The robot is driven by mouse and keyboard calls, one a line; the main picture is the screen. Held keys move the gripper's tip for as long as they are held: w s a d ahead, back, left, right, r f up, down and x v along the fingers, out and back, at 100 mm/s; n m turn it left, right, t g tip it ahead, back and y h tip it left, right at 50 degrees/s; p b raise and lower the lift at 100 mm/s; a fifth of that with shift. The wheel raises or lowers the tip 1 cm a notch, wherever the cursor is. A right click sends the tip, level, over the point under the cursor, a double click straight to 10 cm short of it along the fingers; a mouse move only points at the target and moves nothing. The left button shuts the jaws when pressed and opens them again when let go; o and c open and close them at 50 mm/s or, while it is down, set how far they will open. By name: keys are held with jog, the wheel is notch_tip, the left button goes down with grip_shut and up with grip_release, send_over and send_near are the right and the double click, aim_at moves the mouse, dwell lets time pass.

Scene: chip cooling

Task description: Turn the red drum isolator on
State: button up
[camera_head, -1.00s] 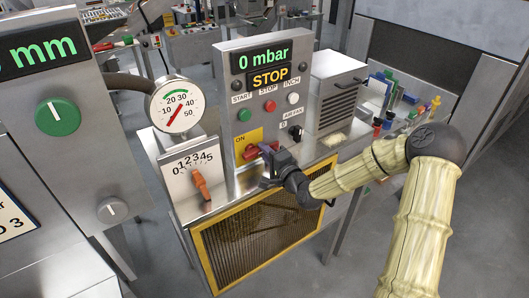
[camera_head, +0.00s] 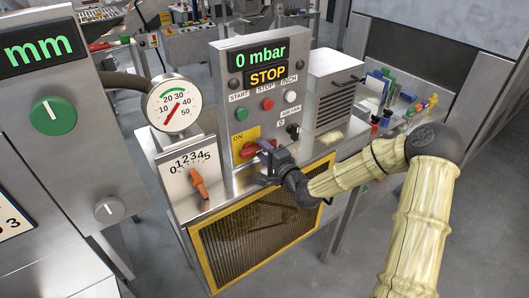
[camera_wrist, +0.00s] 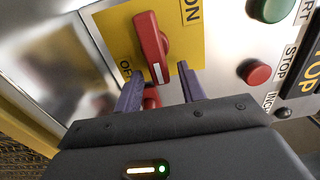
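The red drum isolator (camera_head: 250,152) is on a yellow plate low on the grey control panel. In the wrist view its red handle (camera_wrist: 150,42) lies between the ON and OFF labels, running crosswise on the panel, with a white mark at the end nearest me. My gripper (camera_head: 264,160) is at the isolator's right side. In the wrist view its two purple fingers (camera_wrist: 158,76) are apart, one on each side of the handle's near end. More red shows between them. I cannot tell whether either finger touches it. The wrist view hides part of the isolator's lower end.
Above the isolator are a green button (camera_head: 241,114), a red button (camera_head: 267,104) and a white button (camera_head: 291,97). A black selector (camera_head: 293,130) is close to the right. An orange lever (camera_head: 198,184) stands left. The displays read 0 mbar and STOP.

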jog(key=b+v, duration=1.4)
jog(key=v, duration=0.3)
dwell(0.3)
jog(key=shift+s+d, duration=0.15)
